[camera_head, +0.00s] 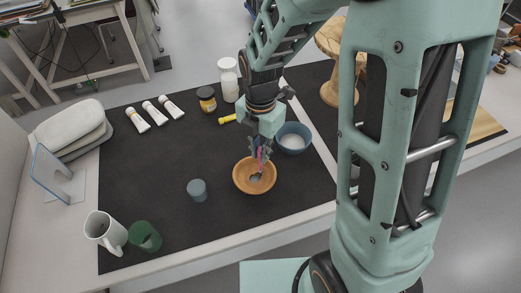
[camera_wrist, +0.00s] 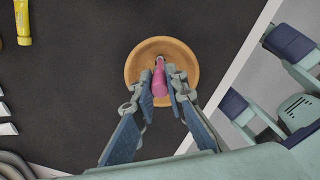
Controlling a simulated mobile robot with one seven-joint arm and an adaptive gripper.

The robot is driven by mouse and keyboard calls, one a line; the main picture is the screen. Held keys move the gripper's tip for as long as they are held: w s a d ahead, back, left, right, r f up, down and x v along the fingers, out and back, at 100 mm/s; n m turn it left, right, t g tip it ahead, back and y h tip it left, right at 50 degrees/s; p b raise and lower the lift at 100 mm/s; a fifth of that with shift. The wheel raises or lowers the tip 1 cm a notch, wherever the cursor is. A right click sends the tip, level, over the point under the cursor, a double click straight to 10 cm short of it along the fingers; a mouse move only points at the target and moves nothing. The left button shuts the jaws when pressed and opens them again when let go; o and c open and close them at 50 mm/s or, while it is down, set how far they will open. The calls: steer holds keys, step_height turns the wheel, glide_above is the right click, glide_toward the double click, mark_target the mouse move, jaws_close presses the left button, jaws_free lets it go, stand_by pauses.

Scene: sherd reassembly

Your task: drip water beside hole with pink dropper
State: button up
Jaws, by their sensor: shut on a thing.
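The pink dropper (camera_wrist: 159,82) is between my gripper's fingers, bulb toward the wrist camera. My gripper (camera_wrist: 161,88) is shut on it, above the orange-brown bowl (camera_wrist: 187,56). In the head view my gripper (camera_head: 262,150) points down over the same bowl (camera_head: 241,180), with a bit of the pink dropper (camera_head: 260,156) showing between the fingers. A small grey-blue patch (camera_head: 256,177) shows inside the bowl below the dropper; I cannot tell what it is. The dropper's tip is hard to make out. I cannot make out a hole or any water.
A blue-grey bowl (camera_head: 294,138) stands close behind my gripper. A small grey cup (camera_head: 197,190) is left of the orange-brown bowl. The dark mat (camera_head: 150,165) is clear at centre left.

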steer(key=shift+r+p, duration=1.45)
steer(key=shift+r, duration=0.5)
